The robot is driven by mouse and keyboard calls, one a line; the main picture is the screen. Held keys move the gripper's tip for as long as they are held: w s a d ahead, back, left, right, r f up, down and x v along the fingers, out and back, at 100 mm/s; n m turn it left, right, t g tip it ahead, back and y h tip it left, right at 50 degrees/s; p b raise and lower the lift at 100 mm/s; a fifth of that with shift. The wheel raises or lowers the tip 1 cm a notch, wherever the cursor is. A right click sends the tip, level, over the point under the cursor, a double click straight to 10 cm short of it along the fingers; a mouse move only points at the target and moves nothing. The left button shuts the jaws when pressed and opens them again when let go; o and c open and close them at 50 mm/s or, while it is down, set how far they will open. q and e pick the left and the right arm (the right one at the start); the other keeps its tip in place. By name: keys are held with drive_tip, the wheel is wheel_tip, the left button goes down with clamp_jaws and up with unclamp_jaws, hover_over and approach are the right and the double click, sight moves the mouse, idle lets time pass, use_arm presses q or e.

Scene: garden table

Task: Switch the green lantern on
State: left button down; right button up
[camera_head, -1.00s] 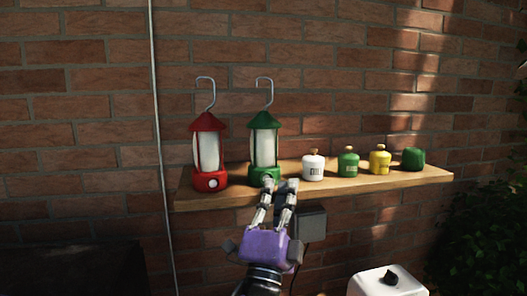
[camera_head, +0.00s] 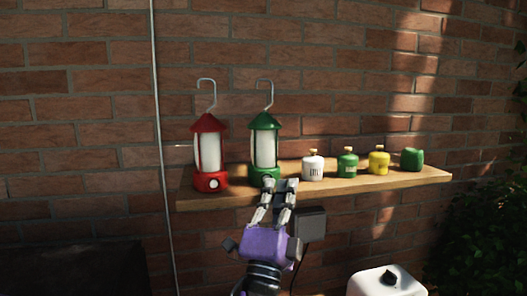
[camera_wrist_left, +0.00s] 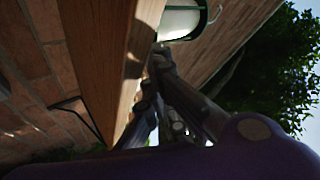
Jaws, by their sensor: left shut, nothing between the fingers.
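The green lantern (camera_head: 265,145) stands upright on the wooden shelf (camera_head: 400,181), with a wire hook on top and a white cylinder inside. My left gripper (camera_head: 281,184) is shut and empty, with its fingertips at the front of the lantern's green base. I cannot tell whether they touch it. The fingers hide part of the base front, where a button would be hard to see. In the left wrist view the fingers (camera_wrist_left: 160,60) reach up beside the shelf edge toward the lantern's pale cylinder (camera_wrist_left: 180,20). My right gripper is not in view.
A red lantern (camera_head: 208,150) with a pale round button stands to the left. White (camera_head: 313,167), green (camera_head: 347,163) and yellow (camera_head: 379,160) canisters and a dark green object (camera_head: 412,159) line the shelf to the right. A grey box (camera_head: 310,222) sits below the shelf.

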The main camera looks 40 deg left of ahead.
use_arm(q)
drive_tip(key=shift+a+r, duration=0.35)
drive_tip(key=shift+r, duration=0.05)
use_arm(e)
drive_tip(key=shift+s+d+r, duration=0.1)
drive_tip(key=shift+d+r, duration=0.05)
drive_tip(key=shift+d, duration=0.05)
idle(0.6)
use_arm(q)
drive_tip(key=shift+w+f, duration=0.25)
drive_tip(key=shift+f, duration=0.35)
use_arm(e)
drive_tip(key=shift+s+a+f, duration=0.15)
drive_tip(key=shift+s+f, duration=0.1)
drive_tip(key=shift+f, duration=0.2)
use_arm(q)
drive_tip(key=shift+d, duration=0.1)
drive_tip(key=s+d, duration=0.1)
drive_tip(key=d, duration=0.1)
drive_tip(key=s+d+f, duration=0.1)
drive_tip(key=s, duration=0.1)
drive_tip(key=shift+s+d, duration=0.15)
drive_tip(key=shift+d, duration=0.2)
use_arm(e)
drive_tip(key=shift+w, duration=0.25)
